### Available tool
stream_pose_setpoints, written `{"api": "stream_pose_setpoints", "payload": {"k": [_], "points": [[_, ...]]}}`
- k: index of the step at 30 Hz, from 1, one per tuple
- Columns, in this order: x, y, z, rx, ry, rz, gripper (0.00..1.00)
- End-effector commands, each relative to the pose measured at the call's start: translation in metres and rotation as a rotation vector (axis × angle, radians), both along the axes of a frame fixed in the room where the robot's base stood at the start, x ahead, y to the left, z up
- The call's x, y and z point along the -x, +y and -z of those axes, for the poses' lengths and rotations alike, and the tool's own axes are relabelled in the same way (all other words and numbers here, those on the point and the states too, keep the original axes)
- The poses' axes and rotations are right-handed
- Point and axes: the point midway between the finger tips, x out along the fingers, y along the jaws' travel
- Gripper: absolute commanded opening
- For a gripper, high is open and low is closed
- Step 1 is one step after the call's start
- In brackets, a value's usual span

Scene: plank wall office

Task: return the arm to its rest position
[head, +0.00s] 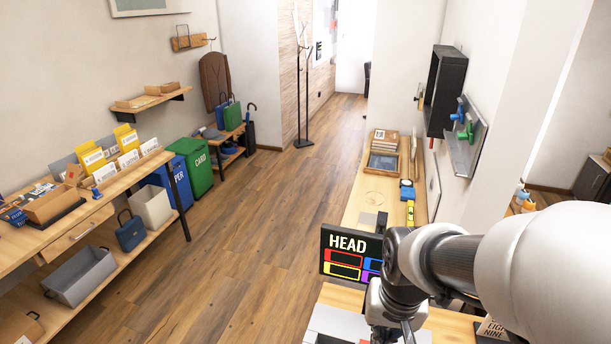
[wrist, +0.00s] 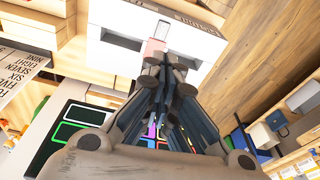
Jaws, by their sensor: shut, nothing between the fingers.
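My arm reaches in from the right edge of the head view, over the near end of the right-hand wooden counter (head: 365,300). My gripper (head: 404,332) hangs at the arm's end and points down, partly cut off by the bottom edge. In the wrist view my gripper (wrist: 166,68) is shut, with its fingers together and nothing between them. Beyond the fingertips is a white box-like thing (wrist: 120,20) with a grey slot. I cannot tell whether the fingertips touch it.
A black panel marked HEAD (head: 349,254) stands right beside my wrist. A dark cabinet (head: 444,92) and a board with coloured knobs (head: 467,135) hang on the right wall. A long bench (head: 148,169) stands at left. The wooden floor (head: 262,225) between is clear.

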Motion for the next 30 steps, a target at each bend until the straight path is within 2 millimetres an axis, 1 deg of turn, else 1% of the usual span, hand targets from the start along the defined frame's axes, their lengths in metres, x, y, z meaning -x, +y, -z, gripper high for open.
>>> {"api": "stream_pose_setpoints", "payload": {"k": [1, 3, 6, 10, 12, 15, 18, 30], "points": [[0.01, 0.0, -0.019, 0.003, -0.038, -0.019, 0.0], [0.026, 0.0, -0.04, 0.009, -0.075, -0.047, 0.0], [0.05, 0.0, -0.064, 0.02, -0.129, -0.089, 0.0], [0.081, 0.0, -0.086, 0.035, -0.192, -0.135, 0.0], [0.094, 0.0, -0.092, 0.043, -0.216, -0.155, 0.0], [0.107, 0.0, -0.098, 0.052, -0.242, -0.177, 0.0], [0.114, -0.001, -0.1, 0.056, -0.256, -0.188, 0.0], [0.116, -0.001, -0.101, 0.057, -0.258, -0.192, 0.0]]}}
